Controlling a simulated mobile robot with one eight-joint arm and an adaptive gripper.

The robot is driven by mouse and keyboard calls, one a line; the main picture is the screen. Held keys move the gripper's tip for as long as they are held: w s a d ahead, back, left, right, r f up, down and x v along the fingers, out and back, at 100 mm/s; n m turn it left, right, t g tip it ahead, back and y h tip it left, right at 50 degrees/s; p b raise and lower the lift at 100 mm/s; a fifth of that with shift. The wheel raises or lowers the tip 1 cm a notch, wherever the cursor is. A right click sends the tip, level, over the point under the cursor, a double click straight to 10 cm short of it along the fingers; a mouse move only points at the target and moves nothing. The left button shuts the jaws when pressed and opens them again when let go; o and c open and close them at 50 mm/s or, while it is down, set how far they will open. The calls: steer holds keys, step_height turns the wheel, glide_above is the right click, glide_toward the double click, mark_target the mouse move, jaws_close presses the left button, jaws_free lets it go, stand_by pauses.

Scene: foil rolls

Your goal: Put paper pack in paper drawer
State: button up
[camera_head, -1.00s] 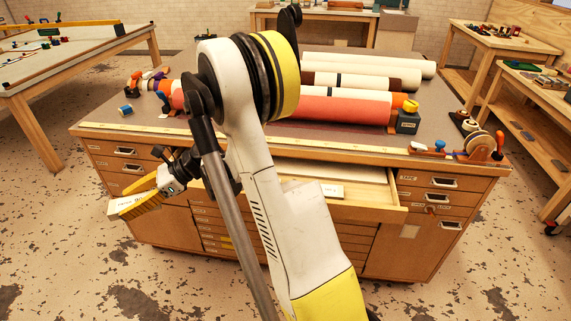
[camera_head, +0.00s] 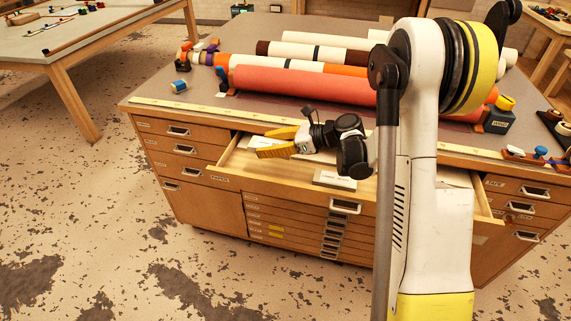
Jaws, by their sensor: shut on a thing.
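The wide paper drawer (camera_head: 232,181) of the wooden cabinet stands open at the front. My gripper (camera_head: 268,143), with yellow fingers, is over the left part of this drawer and points left. It is shut on the white paper pack (camera_head: 257,142), which shows only as a thin strip by the fingers. I cannot tell whether the pack touches the drawer floor. My arm hides the drawer's right middle part.
Behind the drawer, several rolls, with a red one (camera_head: 300,86) in front, lie on the cabinet top. A pale ruler strip (camera_head: 200,111) runs along its front edge. A dark tape box (camera_head: 497,120) stands at right. Small closed drawers (camera_head: 290,222) lie below.

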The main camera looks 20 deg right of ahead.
step_height(320, 180, down, 9)
steer(key=b, duration=0.3)
steer(key=shift+w+r+b, duration=0.1)
steer(key=shift+b, duration=0.25)
steer(key=shift+r, duration=0.1)
steer(key=o, duration=1.2)
